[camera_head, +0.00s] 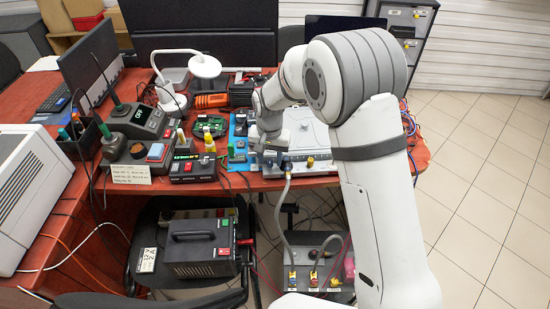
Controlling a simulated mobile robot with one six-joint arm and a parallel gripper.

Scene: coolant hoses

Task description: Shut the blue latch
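My arm reaches over the red table, and my gripper (269,153) points down at the table's front edge. It is small and dark here, so I cannot tell whether its fingers are open or shut. Just right of it, a dark blue fitting (286,163) sits on the front of a white flat case (308,138), at the top of a grey hose (283,200). This may be the blue latch; its position is too small to read. A yellow fitting (310,162) sits to its right. My arm hides part of the case.
The hose drops to a grey unit (330,290) with yellow fittings, below the table. A black power box (202,248) stands on a chair to the left. Soldering gear, a white lamp (204,66) and tools crowd the red table (80,215). Tiled floor at right is clear.

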